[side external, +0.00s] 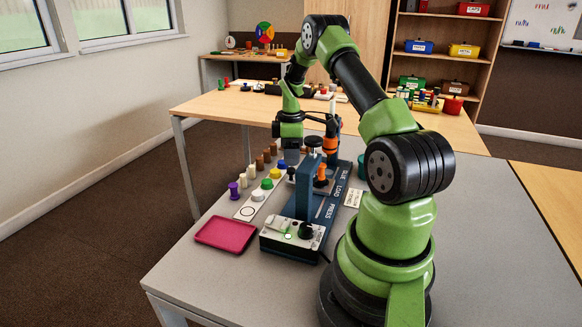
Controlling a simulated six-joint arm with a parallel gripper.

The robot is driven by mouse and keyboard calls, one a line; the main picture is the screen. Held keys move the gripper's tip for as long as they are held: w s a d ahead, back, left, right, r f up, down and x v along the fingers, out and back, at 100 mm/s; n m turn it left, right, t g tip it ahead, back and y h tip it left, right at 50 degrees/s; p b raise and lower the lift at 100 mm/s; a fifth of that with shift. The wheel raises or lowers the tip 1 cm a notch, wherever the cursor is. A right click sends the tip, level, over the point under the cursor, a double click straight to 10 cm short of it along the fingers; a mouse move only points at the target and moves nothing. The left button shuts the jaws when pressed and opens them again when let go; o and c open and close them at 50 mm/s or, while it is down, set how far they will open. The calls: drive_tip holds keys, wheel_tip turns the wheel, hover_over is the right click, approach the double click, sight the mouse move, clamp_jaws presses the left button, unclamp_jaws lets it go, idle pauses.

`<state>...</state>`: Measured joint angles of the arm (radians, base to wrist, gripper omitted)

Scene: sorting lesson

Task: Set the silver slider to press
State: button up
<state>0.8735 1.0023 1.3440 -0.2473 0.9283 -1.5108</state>
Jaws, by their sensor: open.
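The blue press station stands on the grey table, with a rail board (333,205) lettered GLUE, LOAD and PRESS from far to near. An orange peg-like piece (321,171) stands on the board about level with LOAD, on a dark seat. I cannot make out the silver slider clearly; the blue press column (304,190) hides part of the track. The press has a black knob (314,142) on top. My gripper (288,163) is open, pointing down just left of the column's upper part, beyond the press. Its fingertips are small and partly unclear.
A control box (291,239) with a black dial fronts the press. A magenta tray (226,233) lies to its left. Several coloured pegs (244,188) stand in rows left of the press. A white card (353,198) lies right of the board.

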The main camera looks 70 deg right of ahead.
sight(291, 169)
drive_tip(key=shift+f, duration=2.15)
drive_tip(key=shift+a, duration=0.1)
clamp_jaws()
